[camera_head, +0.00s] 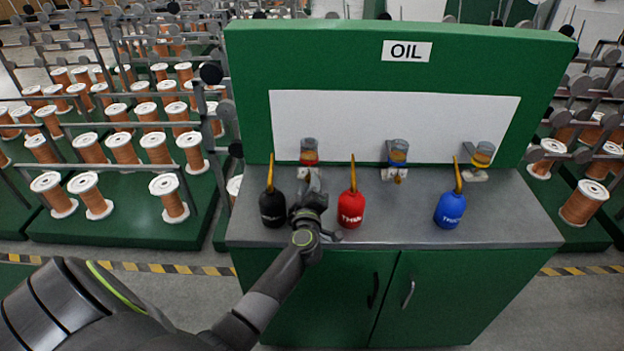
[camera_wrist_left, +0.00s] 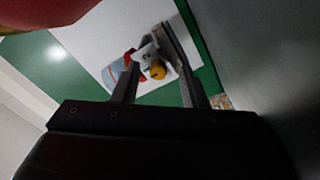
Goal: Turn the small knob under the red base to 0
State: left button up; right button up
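The dispenser with the red base (camera_head: 309,163) is mounted on the white panel, leftmost of three. My left gripper (camera_head: 312,183) is just below and in front of it, and hides its small knob in the head view. The fingers of my left gripper (camera_wrist_left: 158,67) are open, one on each side of the knob. I cannot tell whether they touch it. The knob's setting is not readable. My right gripper is not in view.
A black oil can (camera_head: 272,208) stands left of my gripper and a red can (camera_head: 351,208) right of it, both close. A blue can (camera_head: 450,210) stands farther right. Dispensers with blue (camera_head: 397,163) and yellow (camera_head: 482,160) bases hang on the panel. The front counter (camera_head: 400,232) is clear.

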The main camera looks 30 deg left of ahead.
pick_arm(q)
jog(key=shift+w+a, duration=0.15)
jog(key=shift+w, duration=0.1)
jog(key=shift+r, duration=0.1)
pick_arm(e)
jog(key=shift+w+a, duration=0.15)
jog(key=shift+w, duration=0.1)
pick_arm(q)
jog(key=shift+s, duration=0.1)
jog(key=shift+c, duration=0.5)
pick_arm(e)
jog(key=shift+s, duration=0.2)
pick_arm(q)
grip_shut()
